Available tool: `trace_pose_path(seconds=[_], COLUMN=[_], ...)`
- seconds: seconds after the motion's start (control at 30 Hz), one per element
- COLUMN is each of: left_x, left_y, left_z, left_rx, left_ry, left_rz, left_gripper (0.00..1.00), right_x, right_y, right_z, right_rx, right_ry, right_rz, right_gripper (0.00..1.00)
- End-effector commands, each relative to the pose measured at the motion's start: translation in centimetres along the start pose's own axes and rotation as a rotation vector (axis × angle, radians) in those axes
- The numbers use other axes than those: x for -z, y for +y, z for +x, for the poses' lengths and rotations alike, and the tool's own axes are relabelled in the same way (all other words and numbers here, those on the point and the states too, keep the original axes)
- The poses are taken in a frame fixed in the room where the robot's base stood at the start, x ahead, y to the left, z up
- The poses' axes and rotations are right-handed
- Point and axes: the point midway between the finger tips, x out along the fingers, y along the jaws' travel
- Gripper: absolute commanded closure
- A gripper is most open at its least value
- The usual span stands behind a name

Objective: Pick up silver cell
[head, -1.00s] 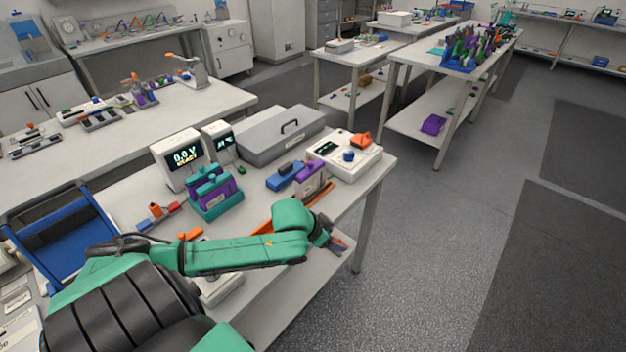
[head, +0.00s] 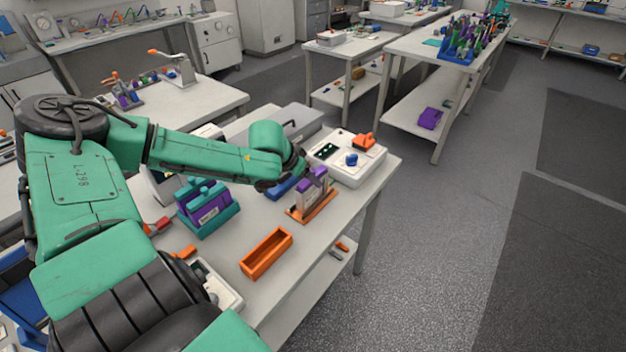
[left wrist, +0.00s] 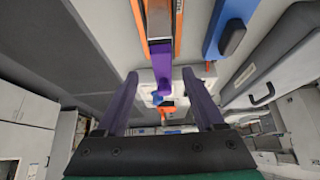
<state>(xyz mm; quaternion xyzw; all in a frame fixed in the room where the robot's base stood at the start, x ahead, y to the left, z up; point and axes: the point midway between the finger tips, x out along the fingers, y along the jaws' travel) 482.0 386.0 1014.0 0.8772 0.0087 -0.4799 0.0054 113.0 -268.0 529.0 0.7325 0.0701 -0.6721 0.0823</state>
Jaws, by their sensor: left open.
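The silver cell (head: 313,197), a flat silver block with purple ends, stands upright on an orange base at the right side of the near bench. In the left wrist view, its silver face (left wrist: 160,25) and purple end (left wrist: 161,60) lie straight ahead at top centre. My left gripper (left wrist: 160,74) is open, its purple fingers apart and empty. The purple end shows between the fingertips in the picture; I cannot tell how deep it is. In the head view my left arm reaches over the bench to just left of the cell, with the fingers mostly hidden. My right gripper is not in view.
A blue block (head: 281,188) lies left of the cell, close by. Behind are a white instrument box (head: 350,165) and a grey case (head: 300,122). An empty orange tray (head: 266,253) and a teal holder with purple cells (head: 208,212) stand nearer. Bench between them is clear.

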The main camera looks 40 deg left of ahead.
Motion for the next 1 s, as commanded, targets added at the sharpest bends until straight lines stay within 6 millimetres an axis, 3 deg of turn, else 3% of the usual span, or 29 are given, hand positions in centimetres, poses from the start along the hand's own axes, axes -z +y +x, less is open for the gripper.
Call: trace_pose_path(seconds=[0.57, 0.87, 1.0], left_x=[-0.4, -0.1, -0.1], left_y=[-0.5, -0.3, -0.4], left_z=[6.0, 6.3, 6.3], left_rx=[0.005, 0.000, 0.001], left_ry=[-0.006, -0.001, -0.001], left_rz=[0.002, -0.001, -0.001], left_gripper=[0.30, 0.30, 0.84], right_x=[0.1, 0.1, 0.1], right_y=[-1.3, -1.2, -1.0], right_z=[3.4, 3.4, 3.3], right_rx=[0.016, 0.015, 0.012], right_ry=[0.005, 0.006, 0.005], right_rz=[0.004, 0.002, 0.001], right_gripper=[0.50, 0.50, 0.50])
